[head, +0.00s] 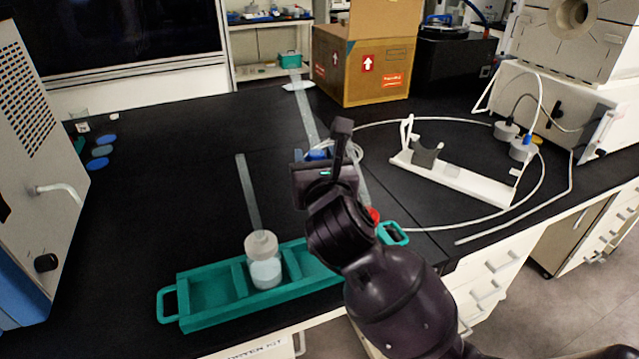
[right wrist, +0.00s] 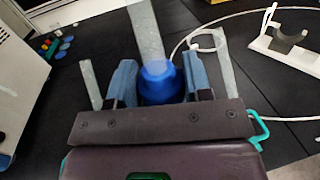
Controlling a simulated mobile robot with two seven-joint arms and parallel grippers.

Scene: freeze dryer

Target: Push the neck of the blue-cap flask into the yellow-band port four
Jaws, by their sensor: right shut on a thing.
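My right gripper (head: 322,165) is shut on the blue-cap flask, above the dark bench beyond the teal tray. In the right wrist view the rounded blue cap (right wrist: 157,82) sits between the two blue-grey finger pads (right wrist: 160,85). In the head view only a bit of the blue cap (head: 318,154) shows; the flask's body and neck are hidden. I cannot tell which is port four. My left gripper is not in view.
A teal tray (head: 188,322) at the front holds a white-capped jar (head: 264,262); something red (head: 373,215) shows at its right end. A white stand (head: 450,182) with a grey cradle and a looping white tube lie to the right. A cardboard box (head: 362,68) stands behind.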

